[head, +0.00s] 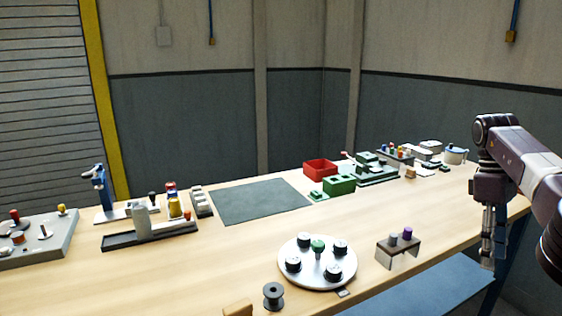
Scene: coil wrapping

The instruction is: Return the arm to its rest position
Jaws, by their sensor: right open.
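My right arm comes in from the right edge. Its gripper (489,250) points straight down at the right front edge of the table, with its jaws open and nothing between them. It is apart from the things on the table; the closest is the small stand with a purple and a grey peg (398,249) to its left. My left gripper is not in view.
The wooden table (225,245) bears a white disc with black knobs (318,281), a dark spool (273,296), a dark green mat (260,201), a red bin (320,169) and green fixtures (374,172). The left end holds several devices.

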